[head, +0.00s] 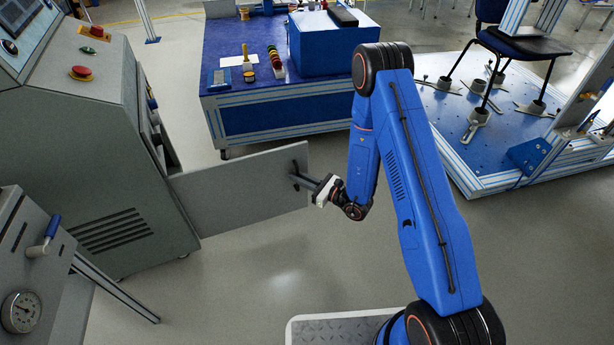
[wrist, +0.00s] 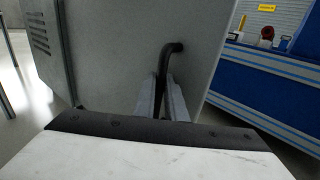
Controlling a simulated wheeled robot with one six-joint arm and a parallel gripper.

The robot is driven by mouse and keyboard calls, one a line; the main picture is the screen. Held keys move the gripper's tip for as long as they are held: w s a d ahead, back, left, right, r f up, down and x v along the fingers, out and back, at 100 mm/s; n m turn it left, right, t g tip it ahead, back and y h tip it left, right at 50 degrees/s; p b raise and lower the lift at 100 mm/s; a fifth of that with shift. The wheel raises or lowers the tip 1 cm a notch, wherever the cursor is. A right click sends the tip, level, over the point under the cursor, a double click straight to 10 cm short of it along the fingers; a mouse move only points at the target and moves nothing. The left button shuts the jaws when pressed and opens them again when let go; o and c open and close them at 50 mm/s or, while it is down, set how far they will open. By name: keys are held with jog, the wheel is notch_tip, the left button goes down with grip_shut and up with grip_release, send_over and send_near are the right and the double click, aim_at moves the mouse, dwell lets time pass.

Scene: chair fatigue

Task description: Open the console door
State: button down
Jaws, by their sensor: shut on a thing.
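The grey console (head: 120,150) stands at the left in the head view. Its flat grey door (head: 240,195) stands swung out from the console's right side, well open. The door also fills much of the wrist view (wrist: 120,60). A dark bar handle (wrist: 170,55) sits near the door's free edge. My gripper (head: 300,181) reaches the door from the right, and its fingers (wrist: 170,100) are closed around the handle. The lower part of the handle is hidden between the fingers.
A blue workbench (head: 270,121) with a blue box (head: 325,45) and small tools stands behind the door. A test platform (head: 470,145) with a chair (head: 515,45) is at the right. A grey cabinet with a gauge (head: 20,312) is at the lower left. The floor before the door is clear.

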jog(key=shift+s+a, duration=0.35)
jog(key=shift+s, duration=0.15)
jog(key=c, duration=1.8)
grip_release()
jog(key=shift+a, duration=0.15)
jog(key=shift+w+d, duration=0.2)
jog(key=shift+d, duration=0.15)
jog(key=v, duration=1.7)
jog(key=shift+s+d, duration=0.15)
